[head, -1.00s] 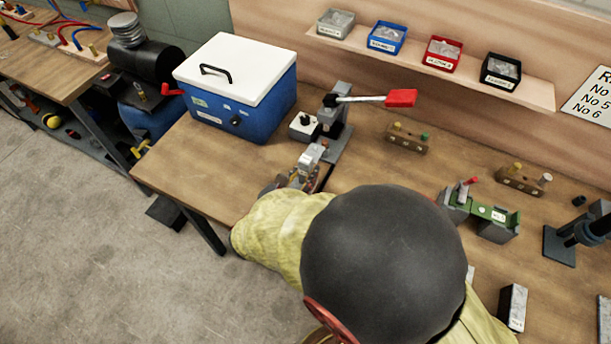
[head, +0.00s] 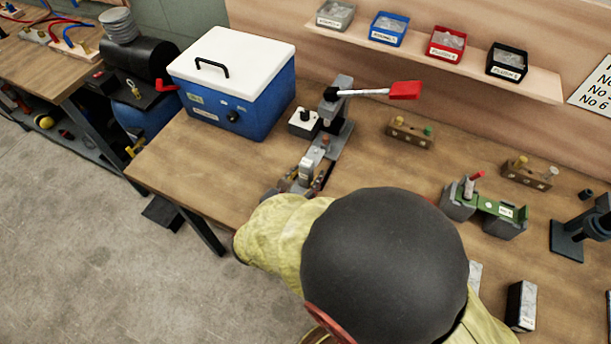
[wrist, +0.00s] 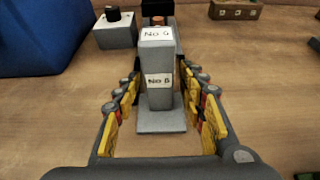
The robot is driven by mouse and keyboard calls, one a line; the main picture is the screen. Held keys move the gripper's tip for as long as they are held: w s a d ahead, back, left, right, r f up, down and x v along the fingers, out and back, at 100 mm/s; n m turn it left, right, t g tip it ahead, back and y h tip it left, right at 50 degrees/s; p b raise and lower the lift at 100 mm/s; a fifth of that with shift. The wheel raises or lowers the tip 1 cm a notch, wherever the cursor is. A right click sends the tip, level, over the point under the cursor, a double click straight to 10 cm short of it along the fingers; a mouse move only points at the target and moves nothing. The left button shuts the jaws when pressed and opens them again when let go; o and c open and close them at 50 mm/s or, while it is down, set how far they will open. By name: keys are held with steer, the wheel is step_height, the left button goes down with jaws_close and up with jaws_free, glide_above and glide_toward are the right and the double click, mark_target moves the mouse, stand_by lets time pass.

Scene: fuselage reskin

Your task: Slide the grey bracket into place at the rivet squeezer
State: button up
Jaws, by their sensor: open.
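The grey bracket (wrist: 158,70) stands upright in the middle of the wrist view. It has a flat foot and two white labels. It also shows in the head view (head: 306,172), at the near end of the rivet squeezer. My gripper (wrist: 163,85) is open, with one yellow-padded finger on each side of the bracket. Gaps show between fingers and bracket. The rivet squeezer (head: 338,110) is a grey stand with a red-handled lever. An orange-topped part of it (wrist: 158,20) shows just behind the bracket. Whether bracket and squeezer touch is hidden.
A blue cooler with a white lid (head: 235,85) stands left of the squeezer. A small grey box with a black knob (head: 304,122) is close beside it. A wooden block (head: 409,132) and green fixture (head: 490,207) lie to the right. Front-left bench is clear.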

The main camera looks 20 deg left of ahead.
steer(key=shift+s+r, duration=0.1)
steer(key=shift+r, duration=0.15)
steer(key=p+v, duration=0.3)
steer(key=v, duration=0.8)
steer(key=shift+s+r, duration=0.15)
steer(key=shift+s, duration=0.15)
steer(key=w+d+r+m+g+h, duration=0.25)
steer(key=d+m, duration=0.25)
steer(key=d, duration=0.3)
steer(key=w+d+r+m+g+h, duration=0.1)
steer(key=d+r+m+g, duration=0.15)
steer(key=d+m, duration=0.4)
steer(key=w+d+r+m+g+h, duration=0.1)
steer(key=w+d+r+m+g, duration=0.2)
steer(key=d, duration=0.6)
steer(key=s+d+r+m+y, duration=0.2)
steer(key=s+d+r+m, duration=0.2)
steer(key=m, duration=0.6)
steer(key=s+d+r+m+y, duration=0.3)
steer(key=s+d+r+m, duration=0.1)
steer(key=d+m, duration=0.5)
steer(key=shift+s+d+r+m+y, duration=0.25)
steer(key=shift+s+r+m+y, duration=0.15)
steer(key=shift+r+m, duration=0.45)
